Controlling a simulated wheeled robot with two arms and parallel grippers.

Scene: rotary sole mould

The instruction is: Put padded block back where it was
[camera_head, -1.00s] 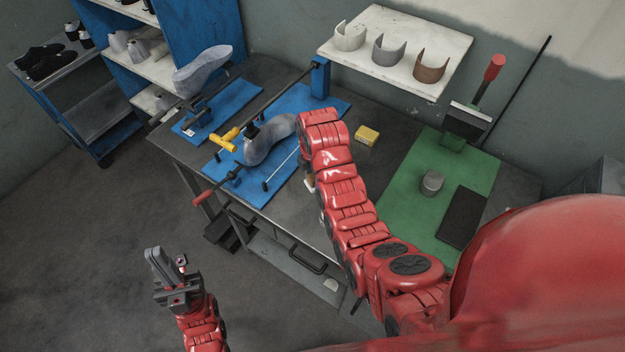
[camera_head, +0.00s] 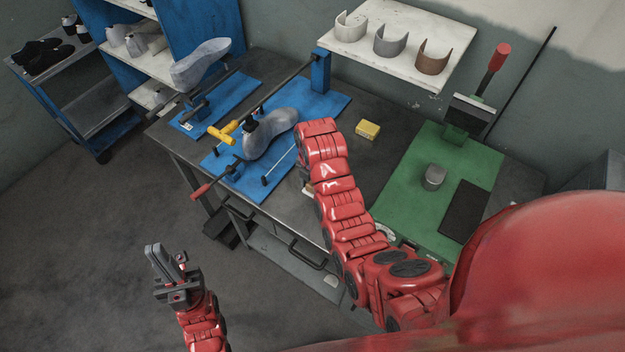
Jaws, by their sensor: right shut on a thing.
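My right arm reaches over the bench, and its forearm hides most of my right gripper (camera_head: 304,178), just left of the arm. It is shut on a small pale piece, apparently the padded block (camera_head: 307,190), of which only an edge shows. It is at the bench's front side, right of the blue plate (camera_head: 277,190). On that plate a grey shoe last (camera_head: 268,135) lies in a fixture with a yellow handle. My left gripper (camera_head: 168,262) is empty over the floor at the lower left; its finger gap is unclear.
A yellow block (camera_head: 368,130) lies on the dark bench (camera_head: 392,120). The green board (camera_head: 400,190) right of my arm carries a grey cylinder (camera_head: 434,177), a black pad (camera_head: 463,210) and a red-handled press (camera_head: 480,100). A white shelf (camera_head: 440,80) overhangs the back.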

